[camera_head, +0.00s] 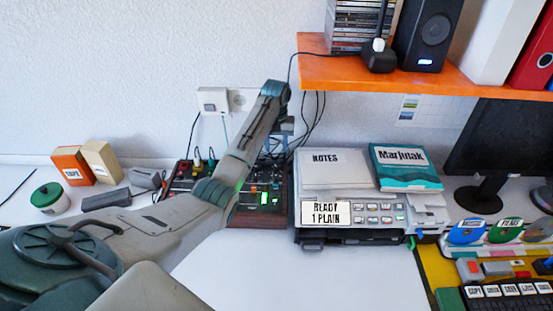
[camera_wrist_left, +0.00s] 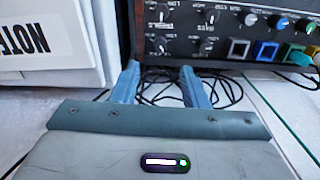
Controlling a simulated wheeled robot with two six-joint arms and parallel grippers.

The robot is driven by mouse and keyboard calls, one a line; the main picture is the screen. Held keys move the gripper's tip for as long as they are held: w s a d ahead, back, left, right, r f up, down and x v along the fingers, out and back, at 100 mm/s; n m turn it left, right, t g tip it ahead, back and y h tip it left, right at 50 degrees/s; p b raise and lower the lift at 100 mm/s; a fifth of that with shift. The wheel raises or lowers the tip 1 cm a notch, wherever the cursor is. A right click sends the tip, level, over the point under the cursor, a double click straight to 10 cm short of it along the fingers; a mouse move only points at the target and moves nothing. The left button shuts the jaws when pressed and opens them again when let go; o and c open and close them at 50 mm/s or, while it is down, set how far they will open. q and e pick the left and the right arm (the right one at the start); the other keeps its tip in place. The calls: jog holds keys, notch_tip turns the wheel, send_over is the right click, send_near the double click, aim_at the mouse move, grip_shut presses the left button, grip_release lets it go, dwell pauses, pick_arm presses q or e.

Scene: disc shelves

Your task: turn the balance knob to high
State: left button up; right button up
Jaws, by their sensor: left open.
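The dark mixer panel (camera_head: 278,215) stands against the wall behind my left arm, which hides part of it. In the left wrist view the panel (camera_wrist_left: 225,53) shows several black knobs, such as one (camera_wrist_left: 158,45) above the fingers. The labels are too small to read, so I cannot tell which is the balance knob. My left gripper (camera_head: 283,140) is over the back of the panel. In the left wrist view the gripper (camera_wrist_left: 160,82) has its two blue fingers apart, with nothing between them but loose cables behind. No contact with a knob is visible.
The printer (camera_head: 335,180) with a notes sheet stands close to the panel's right. An orange shelf (camera_head: 400,76) with a speaker (camera_head: 428,38) hangs above right. Cables (camera_head: 313,125) run down the wall behind the gripper. The white desk in front is clear.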

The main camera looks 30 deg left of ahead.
aim_at(276, 166)
pick_arm(q)
notch_tip(276, 166, down, 8)
jog(key=shift+s+f+p, duration=0.1)
jog(key=shift+p, duration=0.5)
